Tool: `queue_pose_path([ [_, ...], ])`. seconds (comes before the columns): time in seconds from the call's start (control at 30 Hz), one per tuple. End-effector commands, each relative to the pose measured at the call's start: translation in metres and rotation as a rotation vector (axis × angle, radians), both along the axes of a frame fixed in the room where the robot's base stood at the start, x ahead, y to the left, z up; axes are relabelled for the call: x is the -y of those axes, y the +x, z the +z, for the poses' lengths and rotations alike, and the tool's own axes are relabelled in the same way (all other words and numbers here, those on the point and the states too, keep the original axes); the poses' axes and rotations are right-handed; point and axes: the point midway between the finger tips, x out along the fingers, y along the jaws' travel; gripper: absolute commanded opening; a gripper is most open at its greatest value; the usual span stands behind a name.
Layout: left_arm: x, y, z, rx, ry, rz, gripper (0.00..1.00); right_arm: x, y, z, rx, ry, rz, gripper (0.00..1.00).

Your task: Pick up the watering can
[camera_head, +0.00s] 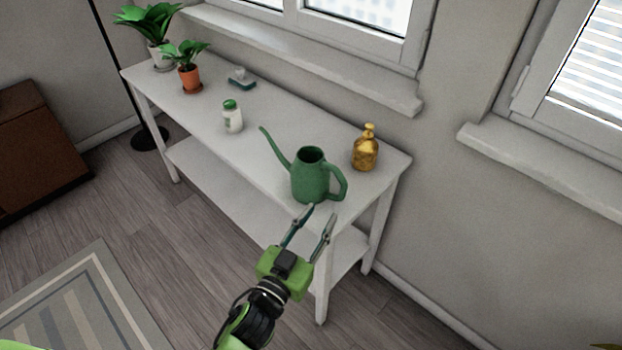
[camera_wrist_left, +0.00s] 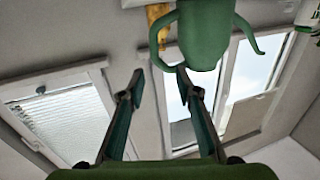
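A green watering can (camera_head: 311,180) stands upright near the front right end of the white table (camera_head: 208,128). Its spout points left and its handle is on the right. My left gripper (camera_head: 322,216) is open and empty, just in front of the can and pointing at its lower body near the handle side. The fingers appear apart from the can. In the left wrist view the can (camera_wrist_left: 206,34) is at the top, upside down, beyond the two spread fingertips (camera_wrist_left: 163,75). The right gripper is not in view.
An amber bottle (camera_head: 365,152) stands right of the can. A white bottle with a green cap (camera_head: 232,118), a small dish (camera_head: 241,80) and potted plants (camera_head: 188,75) stand farther left. A lower shelf (camera_head: 215,185) runs beneath. The wall and window sill are behind.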

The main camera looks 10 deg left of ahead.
Motion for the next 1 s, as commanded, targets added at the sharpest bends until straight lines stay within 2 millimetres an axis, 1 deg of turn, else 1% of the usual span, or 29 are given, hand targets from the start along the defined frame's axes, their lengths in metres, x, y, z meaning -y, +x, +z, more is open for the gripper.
queue_pose_path([
  [0.03, 0.004, 0.011, 0.001, 0.005, -0.001, -0.001, 0.31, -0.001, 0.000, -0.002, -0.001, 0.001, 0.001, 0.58],
  [0.1, 0.009, 0.024, 0.000, 0.004, 0.002, -0.001, 0.31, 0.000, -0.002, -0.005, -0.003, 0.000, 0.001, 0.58],
  [0.2, 0.015, 0.040, 0.000, 0.003, 0.002, -0.001, 0.31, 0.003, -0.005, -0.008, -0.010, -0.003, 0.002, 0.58],
  [0.3, 0.020, 0.052, -0.001, 0.001, 0.002, 0.000, 0.31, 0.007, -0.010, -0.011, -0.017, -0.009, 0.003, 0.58],
  [0.43, 0.023, 0.060, -0.001, -0.002, 0.001, 0.000, 0.31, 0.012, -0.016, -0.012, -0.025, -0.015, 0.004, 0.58],
  [0.57, 0.028, 0.067, 0.000, 0.000, 0.000, -0.001, 0.31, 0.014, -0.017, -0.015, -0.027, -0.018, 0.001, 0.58],
  [0.73, 0.042, 0.088, 0.001, 0.001, 0.002, -0.001, 0.31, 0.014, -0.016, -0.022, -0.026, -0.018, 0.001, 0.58],
  [0.8, 0.045, 0.096, 0.001, 0.000, 0.002, 0.000, 0.31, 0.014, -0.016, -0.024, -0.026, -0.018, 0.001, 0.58],
  [0.9, 0.048, 0.104, 0.001, -0.001, 0.003, 0.000, 0.31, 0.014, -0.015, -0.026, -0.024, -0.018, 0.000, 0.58],
  [1.0, 0.049, 0.107, 0.001, -0.002, 0.002, 0.000, 0.31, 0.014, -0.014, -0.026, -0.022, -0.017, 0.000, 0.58],
])
